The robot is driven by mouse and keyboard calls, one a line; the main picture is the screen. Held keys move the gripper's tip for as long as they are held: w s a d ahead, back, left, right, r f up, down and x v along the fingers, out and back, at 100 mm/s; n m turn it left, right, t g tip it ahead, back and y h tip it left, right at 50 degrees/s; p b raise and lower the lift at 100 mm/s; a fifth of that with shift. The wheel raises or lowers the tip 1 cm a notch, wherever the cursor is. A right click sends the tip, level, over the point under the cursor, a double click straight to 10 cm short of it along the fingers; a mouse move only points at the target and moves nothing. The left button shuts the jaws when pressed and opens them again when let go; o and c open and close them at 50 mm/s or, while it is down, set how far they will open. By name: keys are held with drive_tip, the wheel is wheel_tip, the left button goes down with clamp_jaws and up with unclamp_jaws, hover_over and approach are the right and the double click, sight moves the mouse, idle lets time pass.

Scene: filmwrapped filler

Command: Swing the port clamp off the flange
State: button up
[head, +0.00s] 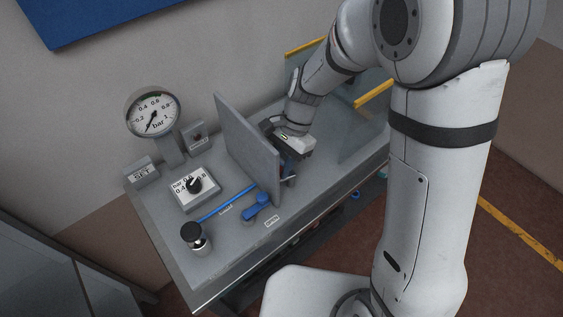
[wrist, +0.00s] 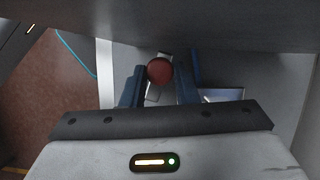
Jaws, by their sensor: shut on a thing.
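My gripper (head: 287,160) is on the right side of an upright grey panel (head: 245,145), reaching down close to it. In the wrist view its two dark blue fingers (wrist: 159,88) are shut on a round red knob (wrist: 159,70). A small pale metal part shows just behind and below the knob. I take the knob to be the clamp's handle, but the clamp body and the flange cannot be made out. In the head view the panel and my gripper hide the knob.
Left of the panel are a round pressure gauge (head: 153,113), a dial box (head: 196,187), a long blue bar (head: 226,203), a blue handle (head: 261,205) and a black knob (head: 191,232). A clear yellow-edged guard (head: 361,128) stands to the right of my gripper. The grey bench's front edge is close.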

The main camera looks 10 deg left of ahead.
drive_tip(key=n, duration=0.1)
drive_tip(key=n+h, duration=0.1)
drive_tip(key=n, duration=0.1)
drive_tip(key=shift+s+d+g, duration=0.2)
drive_tip(key=shift+s+g, duration=0.15)
drive_tip(key=shift+g, duration=0.05)
drive_tip(key=shift+c, duration=0.2)
drive_tip(key=o, duration=1)
drive_tip(key=b+v, duration=0.1)
drive_tip(key=v, duration=0.6)
drive_tip(key=shift+w+r, duration=0.1)
drive_tip(key=shift+r, duration=0.3)
